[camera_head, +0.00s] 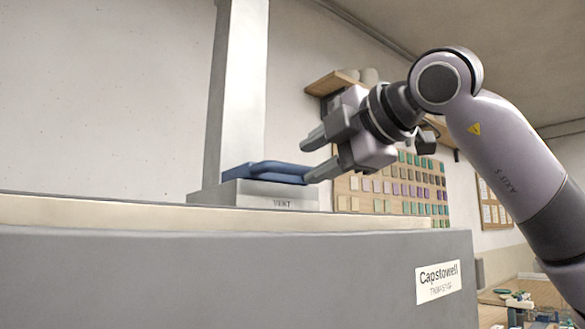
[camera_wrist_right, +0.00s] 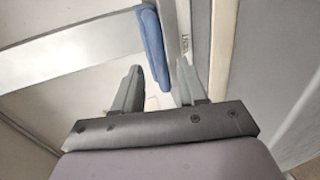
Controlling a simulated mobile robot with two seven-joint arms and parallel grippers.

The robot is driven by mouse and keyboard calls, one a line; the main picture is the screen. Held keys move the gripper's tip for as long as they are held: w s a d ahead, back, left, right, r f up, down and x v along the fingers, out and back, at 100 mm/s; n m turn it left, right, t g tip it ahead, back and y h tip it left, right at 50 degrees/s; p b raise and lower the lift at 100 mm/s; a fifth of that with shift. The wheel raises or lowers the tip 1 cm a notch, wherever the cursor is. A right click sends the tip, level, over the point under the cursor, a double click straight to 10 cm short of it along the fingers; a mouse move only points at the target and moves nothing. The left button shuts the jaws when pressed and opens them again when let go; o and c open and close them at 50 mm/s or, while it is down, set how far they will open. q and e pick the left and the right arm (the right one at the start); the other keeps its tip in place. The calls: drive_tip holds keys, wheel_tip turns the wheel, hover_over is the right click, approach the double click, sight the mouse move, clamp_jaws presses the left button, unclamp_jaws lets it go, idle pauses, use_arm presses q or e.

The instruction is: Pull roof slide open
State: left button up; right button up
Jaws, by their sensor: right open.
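The roof slide is a blue handle-like piece (camera_head: 265,171) on a grey block marked VENT (camera_head: 262,195), at the foot of a pale upright duct (camera_head: 238,90) in the head view. My right gripper (camera_head: 308,158) is open, with its fingertips just right of the blue piece. In the right wrist view the blue piece (camera_wrist_right: 154,48) lies ahead of the two open fingers (camera_wrist_right: 160,80), nearer the right one. Contact with the blue piece cannot be told. My left gripper is out of view.
A large grey body labelled Capstowell (camera_head: 438,280) with a pale top edge (camera_head: 200,212) fills the foreground below the vent. A board of coloured tiles (camera_head: 395,190) and a wall shelf (camera_head: 335,83) are behind my right arm. A cluttered table (camera_head: 540,295) is at lower right.

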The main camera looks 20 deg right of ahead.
sight(300, 171)
drive_tip(key=p+x, duration=0.1)
drive_tip(key=x, duration=0.4)
clamp_jaws()
drive_tip(key=shift+s+d+f+b, duration=0.1)
drive_tip(key=shift+s+f+b, duration=0.05)
drive_tip(key=shift+s+b, duration=0.2)
drive_tip(key=b+v, duration=0.1)
drive_tip(key=v, duration=0.1)
drive_tip(key=f+b+v, duration=0.1)
drive_tip(key=b+v, duration=0.1)
drive_tip(key=shift+s, duration=0.15)
drive_tip(key=shift+s+d+r, duration=0.1)
drive_tip(key=shift+s+d, duration=0.05)
drive_tip(key=shift+s, duration=0.1)
drive_tip(key=shift+r, duration=0.1)
